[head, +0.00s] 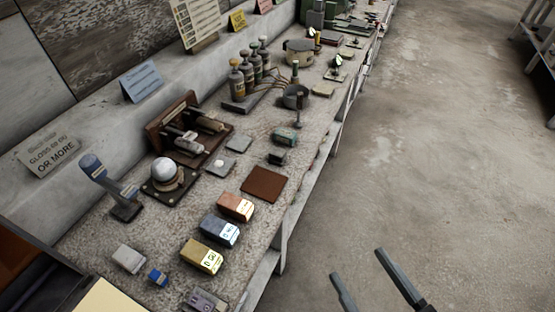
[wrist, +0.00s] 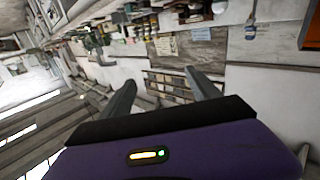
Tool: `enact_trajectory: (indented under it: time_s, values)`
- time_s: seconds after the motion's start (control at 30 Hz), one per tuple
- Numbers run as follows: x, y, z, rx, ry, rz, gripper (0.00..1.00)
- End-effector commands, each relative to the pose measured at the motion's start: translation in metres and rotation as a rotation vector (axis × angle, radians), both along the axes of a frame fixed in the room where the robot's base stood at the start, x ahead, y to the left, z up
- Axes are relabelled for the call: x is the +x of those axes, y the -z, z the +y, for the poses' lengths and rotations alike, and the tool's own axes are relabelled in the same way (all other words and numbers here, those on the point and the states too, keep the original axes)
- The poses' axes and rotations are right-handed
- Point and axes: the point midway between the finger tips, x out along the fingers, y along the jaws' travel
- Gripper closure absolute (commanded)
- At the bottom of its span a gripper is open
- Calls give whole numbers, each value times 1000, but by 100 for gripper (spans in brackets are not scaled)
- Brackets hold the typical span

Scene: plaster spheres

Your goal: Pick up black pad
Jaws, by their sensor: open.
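I cannot make out a clearly black pad. Small blocks lie in a row on the speckled bench (head: 165,262): an orange-topped block (head: 235,207), a dark blue-grey block (head: 219,231), a yellow block (head: 201,256) and a dark grey block (head: 205,301) at the bottom edge. My gripper (head: 357,264) is open and empty, over the floor to the right of the bench. It also shows open in the wrist view (wrist: 160,78), with nothing between its fingers.
A white sphere (head: 167,171) on a dark stand, a blue-handled tool (head: 103,180), a brown square (head: 264,184), bottles (head: 236,78) and pots (head: 298,52) crowd the bench.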

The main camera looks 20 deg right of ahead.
Motion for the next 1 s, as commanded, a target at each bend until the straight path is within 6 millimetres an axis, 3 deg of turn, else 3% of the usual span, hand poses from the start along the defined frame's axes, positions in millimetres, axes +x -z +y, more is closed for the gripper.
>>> enact_trajectory:
  time_s: [0.03,0.47,0.7,1.0]
  values:
    - [19,3,0,-19,-9,-40,29]
    - [175,14,-17,-158,34,-170,29]
    - [267,7,-33,-176,128,-165,29]
    - [371,-10,-55,-107,283,-85,29]
